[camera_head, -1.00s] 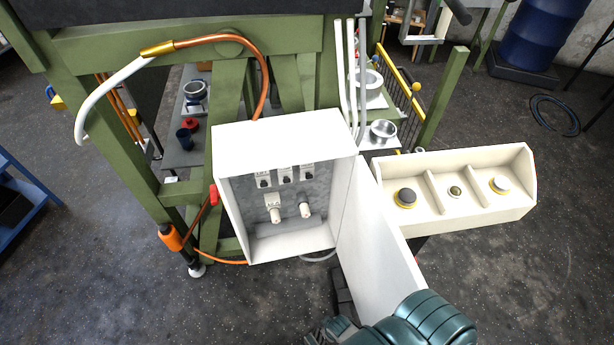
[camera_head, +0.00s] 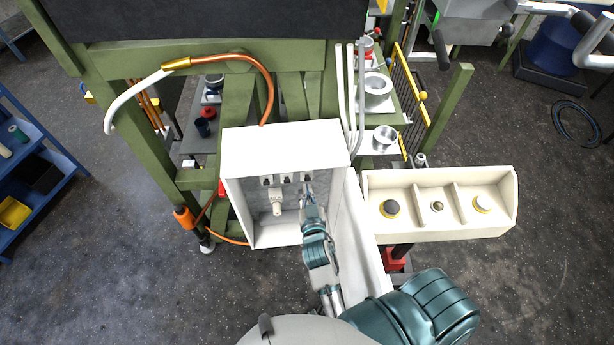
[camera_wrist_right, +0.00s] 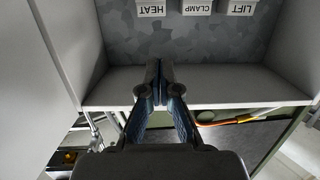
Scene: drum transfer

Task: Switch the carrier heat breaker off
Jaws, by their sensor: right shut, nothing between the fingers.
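The open white breaker box (camera_head: 285,137) stands in the middle of the head view. A row of three breakers sits high on its grey back panel. In the right wrist view their labels appear upside down: HEAT (camera_wrist_right: 150,8), CLAMP (camera_wrist_right: 197,6) and LIFT (camera_wrist_right: 242,7). The heat breaker (camera_head: 306,177) is the right one in the head view; my gripper partly covers it. My right gripper (camera_head: 309,194) is shut and empty, reaching into the box just below that breaker. Its shut tips (camera_wrist_right: 155,78) also show in the wrist view. Contact cannot be told. My left gripper is not in view.
The box's open door (camera_head: 362,235) stands to the right of my right forearm. Beyond it is a cream button panel (camera_head: 437,225). A knob (camera_head: 277,204) sticks out below the breakers. The green frame (camera_head: 150,150) stands behind and left.

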